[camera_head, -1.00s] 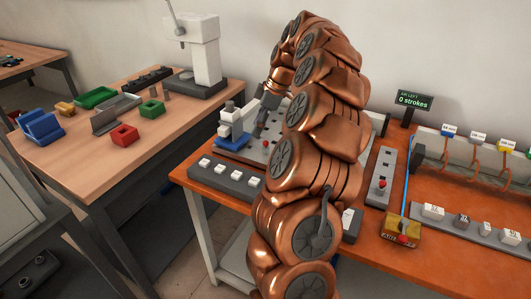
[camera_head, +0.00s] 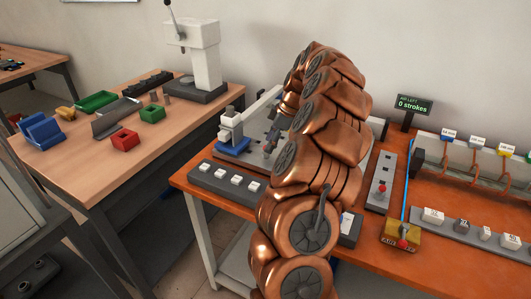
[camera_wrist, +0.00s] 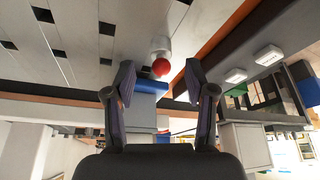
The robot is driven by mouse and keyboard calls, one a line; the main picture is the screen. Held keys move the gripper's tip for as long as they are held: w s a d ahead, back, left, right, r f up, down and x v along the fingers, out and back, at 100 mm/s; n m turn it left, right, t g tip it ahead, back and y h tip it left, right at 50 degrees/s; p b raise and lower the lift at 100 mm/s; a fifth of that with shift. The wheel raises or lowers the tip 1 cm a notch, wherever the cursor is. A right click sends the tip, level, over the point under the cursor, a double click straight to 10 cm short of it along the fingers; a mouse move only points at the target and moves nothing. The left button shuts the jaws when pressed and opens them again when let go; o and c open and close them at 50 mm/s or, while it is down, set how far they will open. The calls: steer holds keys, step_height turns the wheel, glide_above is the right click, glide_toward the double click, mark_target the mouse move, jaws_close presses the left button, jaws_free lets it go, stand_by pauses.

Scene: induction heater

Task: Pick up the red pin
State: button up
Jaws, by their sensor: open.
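The red pin shows in the wrist view as a round red head (camera_wrist: 161,67) on a short pale shaft, over a grey plate (camera_wrist: 75,40) with dark square holes. My gripper (camera_wrist: 158,80) is open, with one finger on each side of the red head and clear space between. The fingers do not visibly touch it. In the head view my gripper (camera_head: 271,140) is low over the orange table's fixture, beside a blue and white device (camera_head: 232,134). The pin is not clearly seen there; my arm blocks part of the area.
The blue base (camera_wrist: 150,86) of the device lies close to the fingers in the wrist view. A grey strip with white buttons (camera_head: 228,181) runs along the table's front edge. A panel with a red knob (camera_head: 382,188) stands right of my arm.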

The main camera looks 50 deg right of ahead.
steer(key=x, duration=0.3)
steer(key=shift+a+f+p, duration=0.1)
steer(key=shift+f+p, duration=0.05)
steer(key=shift+p, duration=0.15)
jaws_close()
